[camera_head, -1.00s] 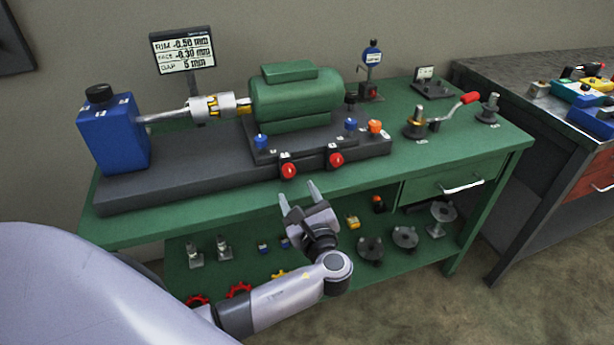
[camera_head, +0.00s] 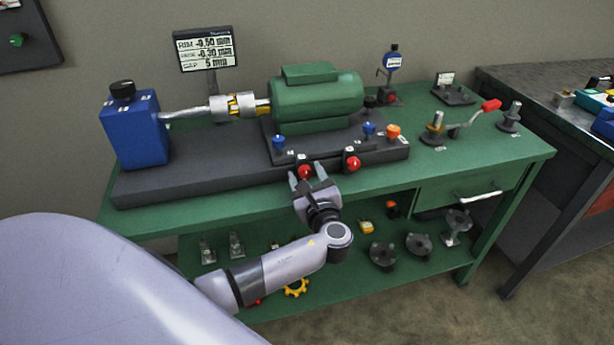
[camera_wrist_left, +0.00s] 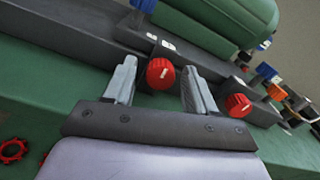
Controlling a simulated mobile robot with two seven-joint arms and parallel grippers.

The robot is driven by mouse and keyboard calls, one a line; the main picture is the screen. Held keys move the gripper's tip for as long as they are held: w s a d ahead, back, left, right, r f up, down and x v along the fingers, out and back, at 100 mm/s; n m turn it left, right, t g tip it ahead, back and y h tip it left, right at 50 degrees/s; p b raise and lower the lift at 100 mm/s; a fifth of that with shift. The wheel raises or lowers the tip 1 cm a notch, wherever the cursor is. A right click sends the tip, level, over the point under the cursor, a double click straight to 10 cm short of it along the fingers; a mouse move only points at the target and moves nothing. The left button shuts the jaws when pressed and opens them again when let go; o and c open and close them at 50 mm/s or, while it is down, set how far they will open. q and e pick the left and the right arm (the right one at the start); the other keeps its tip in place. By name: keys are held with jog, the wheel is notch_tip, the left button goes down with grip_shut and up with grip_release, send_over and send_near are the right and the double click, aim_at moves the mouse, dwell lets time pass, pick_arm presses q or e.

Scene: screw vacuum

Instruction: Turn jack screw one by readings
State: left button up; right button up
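Two red-knobbed jack screws stick out of the front of the dark base under the green motor (camera_head: 318,98). The left red knob (camera_head: 305,172) is right at my left gripper (camera_head: 309,174), which is open. In the left wrist view this red knob (camera_wrist_left: 160,73) sits between the two spread fingers (camera_wrist_left: 157,88), apart from both. The other red knob (camera_head: 352,164) is to the right; it also shows in the wrist view (camera_wrist_left: 238,105), outside the right finger. The readings display (camera_head: 204,50) shows RIM -0.50 mm, a second line -0.30 mm and GAP 5 mm. My right gripper is not in view.
Blue knobs (camera_head: 369,129) and an orange knob (camera_head: 393,132) stand on the base near the motor. A red-handled crank (camera_head: 470,119) is at the bench's right. The lower shelf (camera_head: 350,276) holds several small parts. The bench front (camera_head: 240,212) is clear.

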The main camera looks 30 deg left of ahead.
pick_arm(q)
jog(key=c, duration=0.9)
jog(key=shift+n, duration=0.3)
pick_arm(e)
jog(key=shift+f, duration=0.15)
pick_arm(q)
jog(key=n+b, duration=0.4)
jog(key=n, duration=0.2)
jog(key=shift+f, duration=0.2)
jog(key=shift+n+b, duration=0.75)
jog(key=shift+n, duration=0.15)
jog(key=n+b, duration=0.2)
jog(key=shift+n, duration=0.4)
jog(key=n+b, duration=0.2)
jog(key=n, duration=0.1)
jog(key=shift+b, duration=0.4)
jog(key=shift+r+n+b, duration=0.1)
jog(key=shift+n+b, duration=0.6)
jog(key=shift+n, duration=0.2)
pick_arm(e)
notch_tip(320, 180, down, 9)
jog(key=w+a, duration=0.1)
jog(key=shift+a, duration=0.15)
